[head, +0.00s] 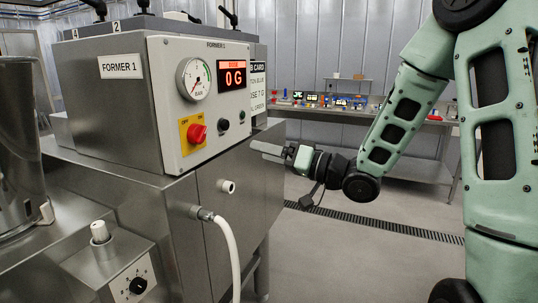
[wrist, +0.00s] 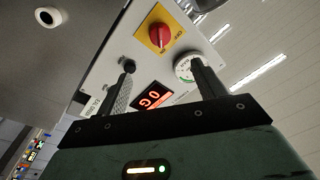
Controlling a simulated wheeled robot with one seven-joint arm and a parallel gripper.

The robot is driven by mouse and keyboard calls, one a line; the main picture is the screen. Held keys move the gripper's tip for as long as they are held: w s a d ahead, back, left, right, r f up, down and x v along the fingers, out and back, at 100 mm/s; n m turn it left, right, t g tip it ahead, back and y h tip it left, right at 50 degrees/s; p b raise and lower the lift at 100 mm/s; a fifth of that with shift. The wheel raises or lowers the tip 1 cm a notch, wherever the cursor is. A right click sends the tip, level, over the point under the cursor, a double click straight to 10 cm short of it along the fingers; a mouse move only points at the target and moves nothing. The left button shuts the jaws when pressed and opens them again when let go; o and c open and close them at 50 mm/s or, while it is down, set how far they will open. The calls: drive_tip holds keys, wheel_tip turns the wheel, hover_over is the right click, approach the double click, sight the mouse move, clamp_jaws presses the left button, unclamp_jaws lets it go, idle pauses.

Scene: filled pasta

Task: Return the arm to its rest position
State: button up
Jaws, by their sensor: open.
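My arm (head: 393,120) reaches in from the right in the head view, with the upper links bent and the forearm pointing left. My gripper (head: 265,152) is in front of the right side of the FORMER 1 machine (head: 108,120), near the corner below its card. In the wrist view my gripper (wrist: 162,70) has its two fingers apart with nothing between them. The machine's panel, with the red knob (wrist: 160,36) on a yellow plate, the gauge (wrist: 186,68) and the red display (wrist: 152,97), shows beyond the fingers. I cannot tell whether a fingertip touches the machine.
The steel cabinet (head: 240,200) under the panel has a white hose (head: 230,250) at its front. A bench (head: 400,115) with small coloured items stands at the back. The grey floor (head: 350,260) is clear on the right, with a drain strip (head: 390,224) across it.

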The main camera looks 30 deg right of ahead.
idle(0.3)
drive_tip(key=s+a+f+n+g+h, duration=0.35)
drive_tip(key=a+f+g+h, duration=0.25)
drive_tip(key=a+f, duration=0.45)
drive_tip(key=s+a+n+g+h, duration=0.1)
drive_tip(key=s+a+g, duration=0.1)
drive_tip(key=s, duration=0.6)
drive_tip(key=s+a+f+n+g+h, duration=0.1)
drive_tip(key=s+g, duration=0.3)
drive_tip(key=s, duration=0.4)
drive_tip(key=s+a+f+n+g+h, duration=0.1)
drive_tip(key=s+a+n+g+h, duration=0.1)
drive_tip(key=s, duration=0.6)
drive_tip(key=shift+s+a+g+h, duration=0.3)
drive_tip(key=shift+s+a+g, duration=0.15)
drive_tip(key=shift+g, duration=0.35)
drive_tip(key=shift+w, duration=0.1)
